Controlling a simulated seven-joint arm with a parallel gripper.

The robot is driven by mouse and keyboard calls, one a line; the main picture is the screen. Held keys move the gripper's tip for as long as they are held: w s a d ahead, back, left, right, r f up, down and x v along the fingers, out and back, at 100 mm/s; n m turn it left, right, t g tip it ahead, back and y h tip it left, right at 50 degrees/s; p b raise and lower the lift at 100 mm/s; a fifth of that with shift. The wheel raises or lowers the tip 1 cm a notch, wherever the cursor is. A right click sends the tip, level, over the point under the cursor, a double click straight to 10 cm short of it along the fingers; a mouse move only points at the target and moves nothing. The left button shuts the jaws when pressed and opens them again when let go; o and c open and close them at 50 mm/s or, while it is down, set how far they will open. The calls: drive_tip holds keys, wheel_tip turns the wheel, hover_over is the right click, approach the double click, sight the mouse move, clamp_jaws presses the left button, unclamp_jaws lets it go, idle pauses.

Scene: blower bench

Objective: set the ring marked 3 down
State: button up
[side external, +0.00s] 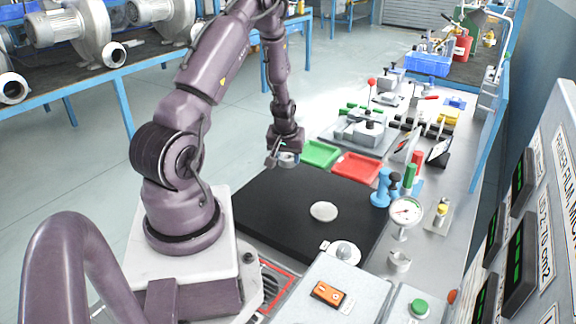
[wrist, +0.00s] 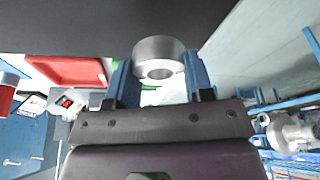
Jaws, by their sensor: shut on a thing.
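My gripper (side external: 283,157) hangs above the far edge of the black mat (side external: 290,190), near the green tray. It is shut on a silvery metal ring (wrist: 158,50), with one blue finger on each side of it in the wrist view. The ring also shows small at the fingertips in the side view (side external: 288,158). It appears held clear of the surface. No number can be read on it, so I cannot tell whether it is marked 3. A pale round disc (side external: 324,211) lies on the mat.
A green tray (side external: 320,153) and a red tray (side external: 357,167) lie beyond the mat. Blue stands (side external: 381,189) and a dial gauge (side external: 404,212) stand at its right. A round-topped fixture (side external: 344,252) is at its near edge. Much of the mat is bare.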

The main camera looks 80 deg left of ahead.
sight(289, 173)
drive_tip(key=shift+d+x, duration=0.1)
drive_tip(key=shift+x, duration=0.85)
drive_tip(key=shift+d+x, duration=0.15)
drive_tip(key=shift+x, duration=0.8)
drive_tip(key=shift+f, duration=0.15)
drive_tip(key=o, duration=1)
drive_tip(key=shift+f, duration=0.1)
